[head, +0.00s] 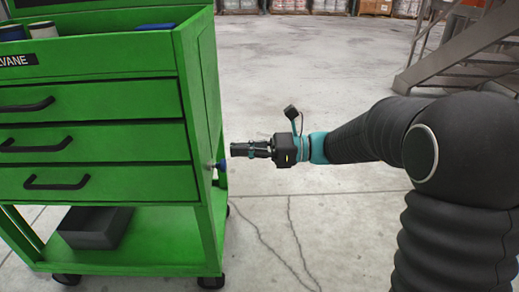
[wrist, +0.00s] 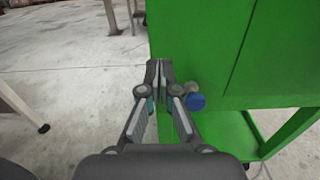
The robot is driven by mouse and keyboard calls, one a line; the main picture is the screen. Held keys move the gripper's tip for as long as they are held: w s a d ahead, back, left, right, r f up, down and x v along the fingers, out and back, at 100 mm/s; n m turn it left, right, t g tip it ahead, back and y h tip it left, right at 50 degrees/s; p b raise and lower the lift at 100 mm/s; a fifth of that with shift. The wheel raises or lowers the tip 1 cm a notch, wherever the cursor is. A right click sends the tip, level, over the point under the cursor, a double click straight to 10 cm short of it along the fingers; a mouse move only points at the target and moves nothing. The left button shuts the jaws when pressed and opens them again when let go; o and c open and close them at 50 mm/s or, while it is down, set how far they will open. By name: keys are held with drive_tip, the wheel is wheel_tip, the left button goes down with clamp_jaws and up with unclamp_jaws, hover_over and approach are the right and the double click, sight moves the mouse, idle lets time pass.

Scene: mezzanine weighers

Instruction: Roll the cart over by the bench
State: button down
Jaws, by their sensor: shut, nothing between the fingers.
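The green tool cart (head: 95,105) stands at the left of the head view, upright on dark casters, with three black-handled drawers and a low shelf. Its green side panel (wrist: 240,55) fills the right of the wrist view. A blue-ended knob (head: 222,165) sticks out from the cart's side; it also shows in the wrist view (wrist: 196,101), just right of my fingers. My gripper (head: 233,150) is shut and empty beside that side panel, slightly above the knob in the head view. I cannot tell whether the fingertips touch the cart. No bench is clearly identifiable.
A metal staircase (head: 465,50) rises at the upper right. Pallets of stacked goods (head: 330,5) stand far back. The concrete floor (head: 300,65) between is open. A dark box (head: 95,227) lies on the cart's low shelf. Grey legs (wrist: 110,16) stand at the top of the wrist view.

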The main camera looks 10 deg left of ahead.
sight(200, 150)
drive_tip(key=x, duration=0.6)
drive_tip(key=shift+a, duration=0.3)
